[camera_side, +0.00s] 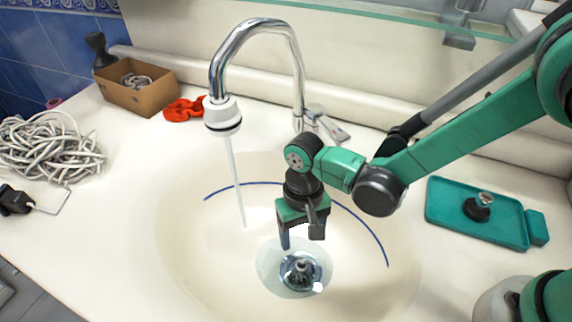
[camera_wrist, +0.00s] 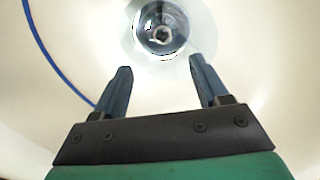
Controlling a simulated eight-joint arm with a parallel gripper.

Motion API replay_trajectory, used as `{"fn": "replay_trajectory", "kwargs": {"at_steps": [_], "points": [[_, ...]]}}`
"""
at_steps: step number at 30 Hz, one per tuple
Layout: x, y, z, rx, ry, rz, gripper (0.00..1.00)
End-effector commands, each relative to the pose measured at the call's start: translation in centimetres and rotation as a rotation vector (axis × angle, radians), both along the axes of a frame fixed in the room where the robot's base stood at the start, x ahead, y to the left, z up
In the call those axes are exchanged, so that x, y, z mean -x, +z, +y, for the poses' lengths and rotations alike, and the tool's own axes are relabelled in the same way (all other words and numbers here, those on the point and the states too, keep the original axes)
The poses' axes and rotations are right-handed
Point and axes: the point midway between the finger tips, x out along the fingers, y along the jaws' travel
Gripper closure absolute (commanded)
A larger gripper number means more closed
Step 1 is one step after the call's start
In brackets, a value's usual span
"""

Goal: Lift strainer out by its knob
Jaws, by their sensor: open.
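The strainer (camera_side: 300,271) is a shiny metal piece sitting in the drain at the bottom of the white sink basin (camera_side: 185,225). Its knob (camera_side: 301,268) stands up at its middle. In the wrist view the strainer (camera_wrist: 162,27) lies beyond the fingertips, centred between them near the top edge. My gripper (camera_side: 303,243) is above the drain, pointing down, open and empty. In the wrist view both dark fingers of my gripper (camera_wrist: 158,72) are apart with nothing between them. The fingers appear clear of the strainer.
A chrome faucet (camera_side: 258,27) arches over the basin, with a thin stream (camera_side: 235,180) left of my gripper. A teal tray (camera_side: 475,212) with a dark plug lies right. A cardboard box (camera_side: 137,90), red object (camera_side: 184,109) and white cable pile (camera_side: 45,148) are left.

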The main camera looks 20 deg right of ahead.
Motion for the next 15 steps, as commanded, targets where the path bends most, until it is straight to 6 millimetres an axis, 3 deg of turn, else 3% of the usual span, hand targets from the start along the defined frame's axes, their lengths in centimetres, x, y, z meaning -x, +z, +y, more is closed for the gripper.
{"fn": "replay_trajectory", "kwargs": {"at_steps": [15], "points": [[1.4,-5.5,0.7,0.021,0.002,0.032,0.33]]}}
